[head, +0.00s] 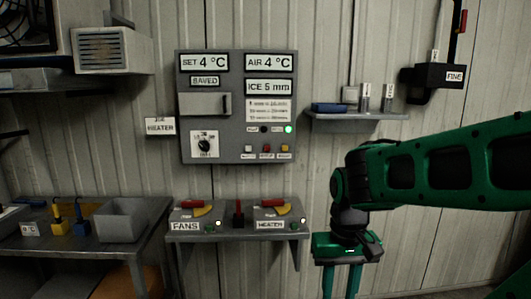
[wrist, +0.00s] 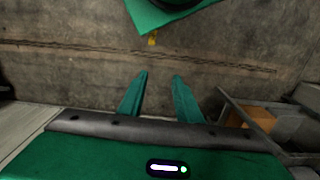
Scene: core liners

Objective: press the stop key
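The grey control panel (head: 238,122) hangs on the wall in the head view. Along its lower edge sit a white key (head: 248,149), a red key (head: 266,149) and a yellow key (head: 285,149). Their small labels are too blurred to read, so I cannot tell by lettering which is the stop key. My gripper (head: 342,283) points down at the lower right, below and to the right of the panel and touching none of the keys. In the wrist view its two green fingers (wrist: 160,82) are apart with nothing between them, above the floor.
A shelf with the FANS box (head: 194,217) and the HEATER box (head: 277,217) juts out below the panel. A small wall shelf (head: 357,116) is right of the panel. A bench with a grey bin (head: 120,221) stands at left.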

